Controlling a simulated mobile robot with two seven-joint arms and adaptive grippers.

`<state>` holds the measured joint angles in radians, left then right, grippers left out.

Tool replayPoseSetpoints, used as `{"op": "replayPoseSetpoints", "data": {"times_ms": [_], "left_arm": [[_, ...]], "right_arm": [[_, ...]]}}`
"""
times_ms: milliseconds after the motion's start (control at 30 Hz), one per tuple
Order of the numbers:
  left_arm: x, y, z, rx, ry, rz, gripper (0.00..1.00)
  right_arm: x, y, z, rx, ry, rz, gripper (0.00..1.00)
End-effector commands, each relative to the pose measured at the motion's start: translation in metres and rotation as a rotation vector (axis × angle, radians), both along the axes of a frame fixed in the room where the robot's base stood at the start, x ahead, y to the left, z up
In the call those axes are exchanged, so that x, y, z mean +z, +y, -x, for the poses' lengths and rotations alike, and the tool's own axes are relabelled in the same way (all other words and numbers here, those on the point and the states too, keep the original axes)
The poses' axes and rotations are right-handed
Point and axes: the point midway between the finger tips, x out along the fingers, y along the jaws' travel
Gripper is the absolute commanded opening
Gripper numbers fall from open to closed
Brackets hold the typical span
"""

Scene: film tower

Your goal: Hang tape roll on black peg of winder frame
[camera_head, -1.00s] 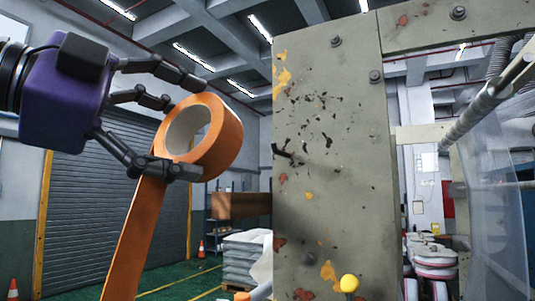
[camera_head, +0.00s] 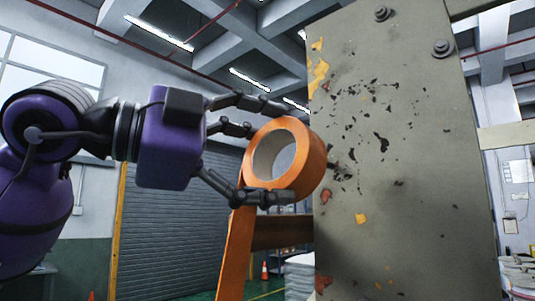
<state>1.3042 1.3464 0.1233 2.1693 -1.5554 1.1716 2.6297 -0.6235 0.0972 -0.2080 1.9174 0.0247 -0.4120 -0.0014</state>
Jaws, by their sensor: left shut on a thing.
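My left gripper (camera_head: 283,152) comes in from the left, shut on the orange tape roll (camera_head: 313,162). Its dark fingers lie along the top and bottom of the roll. The hollow core faces partly toward me, and a loose strip of tape (camera_head: 237,255) hangs down from the roll's left side. The roll is in front of the left edge of the winder frame's grey-green panel (camera_head: 410,150), overlapping it in the picture. I cannot tell whether they touch. The black peg is not clearly seen; a small dark shape shows just right of the roll. My right gripper is not in view.
The panel is chipped and fills the right half, with bolts (camera_head: 442,48) near its top. A brown beam (camera_head: 282,232) shows below the roll, behind the tape strip. A roller shutter (camera_head: 165,235) and an orange cone (camera_head: 264,271) are in the background.

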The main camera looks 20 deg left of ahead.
Motion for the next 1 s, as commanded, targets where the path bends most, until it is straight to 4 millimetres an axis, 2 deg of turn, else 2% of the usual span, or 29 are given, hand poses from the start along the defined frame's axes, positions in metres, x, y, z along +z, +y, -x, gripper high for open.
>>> {"op": "replayPoseSetpoints", "data": {"times_ms": [1000], "left_arm": [[-0.007, -0.024, -0.057, -0.003, 0.004, -0.001, 0.54]], "right_arm": [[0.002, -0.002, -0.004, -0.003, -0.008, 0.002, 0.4]]}}
